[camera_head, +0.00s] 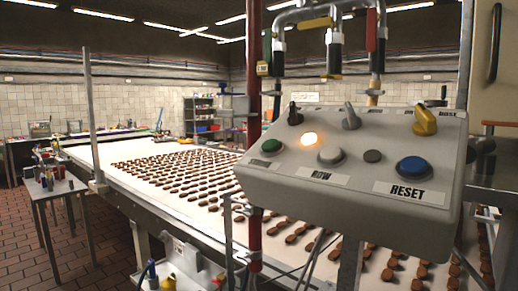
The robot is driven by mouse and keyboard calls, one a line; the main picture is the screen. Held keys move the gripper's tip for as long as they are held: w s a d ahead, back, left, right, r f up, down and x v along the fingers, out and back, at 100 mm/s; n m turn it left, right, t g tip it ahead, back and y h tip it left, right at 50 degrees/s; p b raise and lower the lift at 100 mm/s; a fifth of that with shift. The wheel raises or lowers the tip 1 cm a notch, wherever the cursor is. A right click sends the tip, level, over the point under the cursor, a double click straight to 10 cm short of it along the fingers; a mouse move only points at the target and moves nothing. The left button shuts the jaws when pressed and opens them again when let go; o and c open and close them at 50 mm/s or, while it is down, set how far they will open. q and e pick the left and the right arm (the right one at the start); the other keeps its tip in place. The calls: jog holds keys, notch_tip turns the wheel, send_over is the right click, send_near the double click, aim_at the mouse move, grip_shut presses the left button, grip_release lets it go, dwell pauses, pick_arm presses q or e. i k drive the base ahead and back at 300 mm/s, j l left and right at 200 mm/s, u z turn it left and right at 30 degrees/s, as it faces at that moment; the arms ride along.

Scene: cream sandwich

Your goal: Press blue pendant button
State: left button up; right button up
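The grey pendant box (345,180) hangs at the right, close in front, tilted toward me. Its blue button (411,166) is a round dome at the right of the lower row, above a RESET label (408,192). To its left are a small grey button (372,156), a larger pale button (331,155) above a ROW label, and a green button (271,146) at the far left. A lamp (309,139) glows orange-white. Black, grey and yellow knobs (424,122) line the upper edge. Neither gripper shows, and nothing is seen touching the blue button.
A long white conveyor (128,157) with rows of brown biscuits runs behind the pendant. A red vertical pole (253,80) stands left of it, with pipes and valves above. A small metal table (52,187) with bottles stands at left. Tiled floor (100,255) is open between.

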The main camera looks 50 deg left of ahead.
aim_at(411, 166)
jog(key=k+j, duration=0.1)
jog(key=j, duration=1)
jog(key=k+j, duration=0.15)
jog(key=j, duration=0.45)
jog(key=k+j, duration=0.1)
jog(key=j, duration=0.45)
